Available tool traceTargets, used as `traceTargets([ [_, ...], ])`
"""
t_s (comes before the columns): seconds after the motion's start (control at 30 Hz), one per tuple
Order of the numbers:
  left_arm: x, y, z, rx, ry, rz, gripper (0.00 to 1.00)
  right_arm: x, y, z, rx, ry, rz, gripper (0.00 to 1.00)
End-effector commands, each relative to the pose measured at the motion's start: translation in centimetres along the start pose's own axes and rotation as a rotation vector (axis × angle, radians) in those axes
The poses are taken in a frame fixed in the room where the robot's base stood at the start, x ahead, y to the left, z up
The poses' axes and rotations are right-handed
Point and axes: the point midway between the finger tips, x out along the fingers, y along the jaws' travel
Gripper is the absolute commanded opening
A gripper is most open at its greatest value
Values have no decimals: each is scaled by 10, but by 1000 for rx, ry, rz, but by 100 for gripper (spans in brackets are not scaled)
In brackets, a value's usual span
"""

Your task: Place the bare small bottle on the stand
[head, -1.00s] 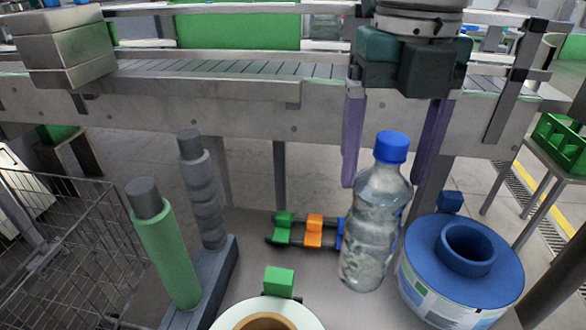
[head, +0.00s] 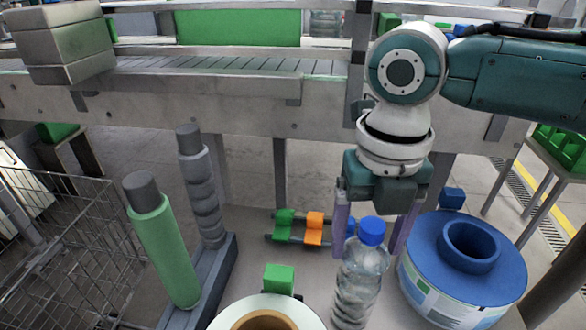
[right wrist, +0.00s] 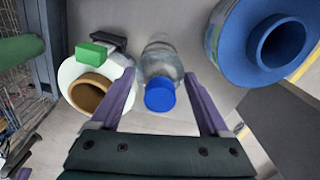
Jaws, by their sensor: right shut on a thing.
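The small bottle (head: 357,287) is clear, with a blue cap and no label that I can see. It is close to upright in the head view, and its foot is near the bottom edge. My right gripper (head: 367,250) is shut on it from above, a finger on each side below the cap. In the right wrist view the bottle (right wrist: 162,62) lies between the two purple fingers. Whether its foot touches the surface, I cannot tell. No part is clearly the stand; a low rack of dark rods with green and orange blocks (head: 314,229) lies behind the bottle. My left gripper is out of view.
A blue reel (head: 500,275) stands close right of the bottle. A white roll with a brown core (head: 225,317) and a green block (head: 279,279) is at its left. Green (head: 165,250) and grey (head: 205,200) rollers stand further left. A conveyor (head: 220,105) runs behind.

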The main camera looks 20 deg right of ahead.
Motion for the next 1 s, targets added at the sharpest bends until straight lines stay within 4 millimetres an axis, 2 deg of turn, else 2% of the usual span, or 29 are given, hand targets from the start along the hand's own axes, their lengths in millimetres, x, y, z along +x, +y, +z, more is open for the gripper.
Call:
traceTargets([
  [0.17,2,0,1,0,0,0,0,3,0,1,1,-1,1,0],
  [0.2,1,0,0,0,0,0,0,3,0,0,0,0,0,84],
  [0.33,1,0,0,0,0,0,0,2,0,0,1,0,0,98],
  [0.67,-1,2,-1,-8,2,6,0,-3,0,0,1,-1,0,100],
  [0.77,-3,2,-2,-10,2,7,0,-17,0,1,2,-3,2,100],
  [1.0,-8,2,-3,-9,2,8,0,-71,0,2,0,-4,2,100],
])
